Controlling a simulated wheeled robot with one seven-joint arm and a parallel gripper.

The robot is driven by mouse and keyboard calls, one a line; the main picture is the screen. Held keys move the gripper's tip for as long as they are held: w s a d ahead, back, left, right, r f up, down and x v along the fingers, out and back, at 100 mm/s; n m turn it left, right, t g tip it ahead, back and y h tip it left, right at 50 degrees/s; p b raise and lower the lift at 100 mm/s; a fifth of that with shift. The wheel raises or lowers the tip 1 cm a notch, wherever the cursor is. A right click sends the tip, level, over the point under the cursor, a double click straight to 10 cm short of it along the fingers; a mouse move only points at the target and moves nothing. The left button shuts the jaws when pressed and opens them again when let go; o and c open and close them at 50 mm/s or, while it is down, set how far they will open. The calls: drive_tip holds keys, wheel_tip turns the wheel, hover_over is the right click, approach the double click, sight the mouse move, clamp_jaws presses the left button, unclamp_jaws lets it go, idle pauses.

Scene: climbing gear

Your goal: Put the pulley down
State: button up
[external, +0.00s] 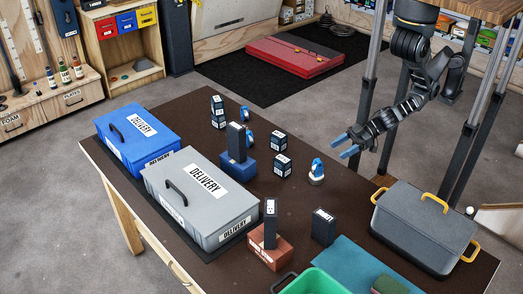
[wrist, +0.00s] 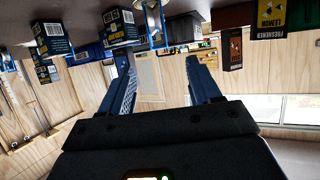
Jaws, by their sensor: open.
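My gripper (external: 343,147) is at the right of the external view, above the table's far right side, with its two blue fingers apart. In the wrist view the open fingers (wrist: 165,62) have nothing between them. A small blue-and-silver piece (external: 316,171), which may be the pulley, stands on the table below and left of my gripper, apart from it. Similar blue pieces stand further back, one near the blue block (external: 249,138) and one behind (external: 245,114). In the wrist view, a silver-and-blue piece (wrist: 150,14) shows at the top, partly cut off. I cannot tell for sure which is the pulley.
Small dark boxes (external: 281,161) stand near the blue piece. Blue (external: 115,142) and grey (external: 200,215) delivery boxes fill the left. A grey case with yellow handles (external: 405,225), a green bin (external: 312,284) and a teal mat (external: 350,262) lie right and front. The wrist view is upside down.

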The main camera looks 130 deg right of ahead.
drive_tip(key=s+a+r+n+t+y, duration=0.2)
drive_tip(key=s+a+n+y, duration=0.2)
drive_tip(key=s, duration=0.8)
drive_tip(key=shift+s+a+r+y, duration=0.2)
drive_tip(key=shift+a+y, duration=0.3)
drive_tip(key=shift+a, duration=0.6)
